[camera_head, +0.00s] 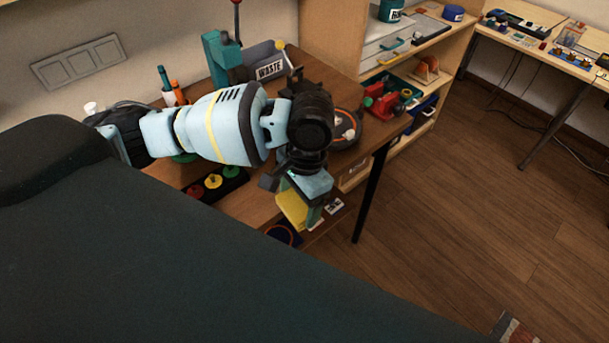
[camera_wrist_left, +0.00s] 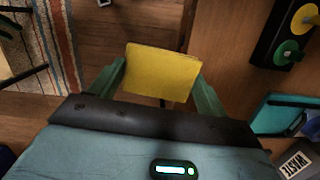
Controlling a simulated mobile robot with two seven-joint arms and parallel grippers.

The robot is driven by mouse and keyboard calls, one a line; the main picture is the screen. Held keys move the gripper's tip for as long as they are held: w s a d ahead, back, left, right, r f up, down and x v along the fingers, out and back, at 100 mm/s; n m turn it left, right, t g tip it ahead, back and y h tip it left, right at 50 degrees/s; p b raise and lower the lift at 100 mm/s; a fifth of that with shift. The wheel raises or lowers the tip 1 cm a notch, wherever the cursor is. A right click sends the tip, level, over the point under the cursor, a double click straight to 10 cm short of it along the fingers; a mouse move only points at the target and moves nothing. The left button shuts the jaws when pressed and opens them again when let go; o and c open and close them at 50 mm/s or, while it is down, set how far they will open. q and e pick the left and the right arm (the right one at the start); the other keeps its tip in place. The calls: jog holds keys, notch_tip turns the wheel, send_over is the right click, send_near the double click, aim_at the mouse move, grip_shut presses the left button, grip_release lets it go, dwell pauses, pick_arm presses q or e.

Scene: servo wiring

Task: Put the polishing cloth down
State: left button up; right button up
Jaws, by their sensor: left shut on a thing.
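The polishing cloth is a yellow flat piece (camera_head: 292,209). It also shows in the left wrist view (camera_wrist_left: 162,72), spanning the space between the two green fingers. My left gripper (camera_head: 306,205) is shut on the cloth and points down at the front edge of the wooden workbench (camera_head: 228,212). In the left wrist view the cloth appears beside the bench edge, with floor behind it. I cannot tell how high it is held above the bench. My right gripper is not in view.
A dark rack with red, yellow and green knobs (camera_head: 213,181) stands left of the gripper. Behind are a grey WASTE bin (camera_head: 266,66), a teal press (camera_head: 221,57) and a round dark tray (camera_head: 345,130). Red clamps (camera_head: 381,101) sit near the right edge. A shelf unit stands beyond.

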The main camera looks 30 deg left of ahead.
aim_at(289, 194)
pick_arm(q)
jog(key=r+n, duration=0.1)
jog(key=n, duration=0.1)
jog(key=a+r+n, duration=0.1)
jog(key=r, duration=0.1)
jog(key=w+a+r+n, duration=0.1)
jog(key=r+n, duration=0.1)
jog(key=shift+a+r+n+h, duration=0.15)
jog(key=shift+a+n+h, duration=0.15)
jog(key=shift+h, duration=0.1)
dwell(0.3)
dwell(0.7)
dwell(0.8)
